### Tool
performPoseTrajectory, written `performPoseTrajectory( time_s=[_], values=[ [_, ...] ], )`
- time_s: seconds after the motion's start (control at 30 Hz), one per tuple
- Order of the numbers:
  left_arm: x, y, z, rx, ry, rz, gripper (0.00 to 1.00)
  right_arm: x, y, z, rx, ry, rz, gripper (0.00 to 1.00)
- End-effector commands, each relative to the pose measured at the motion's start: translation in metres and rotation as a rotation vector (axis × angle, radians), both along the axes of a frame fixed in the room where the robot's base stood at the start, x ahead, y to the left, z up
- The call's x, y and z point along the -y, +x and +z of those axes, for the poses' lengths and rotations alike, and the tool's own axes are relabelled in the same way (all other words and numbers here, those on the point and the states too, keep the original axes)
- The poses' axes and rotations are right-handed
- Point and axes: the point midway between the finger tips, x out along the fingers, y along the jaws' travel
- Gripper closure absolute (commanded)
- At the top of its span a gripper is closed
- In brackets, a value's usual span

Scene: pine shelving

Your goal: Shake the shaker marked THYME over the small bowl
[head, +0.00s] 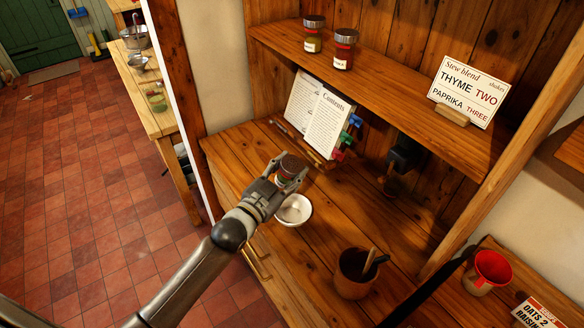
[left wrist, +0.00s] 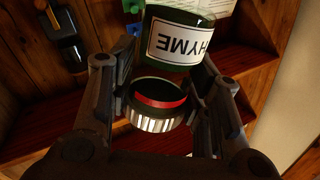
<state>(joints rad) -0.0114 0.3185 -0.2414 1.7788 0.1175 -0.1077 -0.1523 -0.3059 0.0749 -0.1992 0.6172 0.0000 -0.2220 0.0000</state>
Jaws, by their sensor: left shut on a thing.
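My left gripper (head: 289,172) is shut on the shaker marked THYME (head: 291,166), held above the counter. In the head view it appears just behind the small white bowl (head: 294,210), partly overlapping its far rim. I cannot tell how far above or directly over it the shaker is. In the left wrist view the THYME label (left wrist: 180,45) reads upside down on green glass, and the silver ribbed cap (left wrist: 158,120) with a red band sits between the two fingers (left wrist: 160,100). The bowl does not show there. My right gripper is not in view.
A recipe book (head: 325,115) stands behind the gripper. A brown pot with utensils (head: 352,285) stands front right. Two more shakers (head: 313,40) and a sign (head: 468,92) reading THYME TWO, PAPRIKA THREE are on the shelf. A black object (head: 403,155) is below the shelf.

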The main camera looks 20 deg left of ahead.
Motion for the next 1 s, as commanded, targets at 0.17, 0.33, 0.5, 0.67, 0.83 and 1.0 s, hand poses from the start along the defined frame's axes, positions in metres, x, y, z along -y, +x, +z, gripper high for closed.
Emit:
performPoseTrajectory(
  time_s=[0.17,0.33,0.5,0.67,0.83,1.0],
  values=[
    [-0.011,0.004,-0.014,0.106,0.367,0.001,0.81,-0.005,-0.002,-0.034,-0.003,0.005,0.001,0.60],
    [-0.018,0.005,-0.018,0.208,0.734,0.001,0.81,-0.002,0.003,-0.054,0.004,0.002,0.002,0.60],
    [-0.021,0.006,-0.020,0.314,1.118,0.001,0.81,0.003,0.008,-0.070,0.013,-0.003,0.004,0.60],
    [-0.021,0.006,-0.019,0.396,1.426,0.002,0.81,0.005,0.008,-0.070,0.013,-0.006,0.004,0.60],
    [-0.018,0.006,-0.023,0.472,1.705,0.004,0.81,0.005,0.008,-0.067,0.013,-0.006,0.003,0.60],
    [-0.014,0.004,-0.026,0.530,1.909,0.003,0.81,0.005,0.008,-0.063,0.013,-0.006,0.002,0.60]
  ],
)
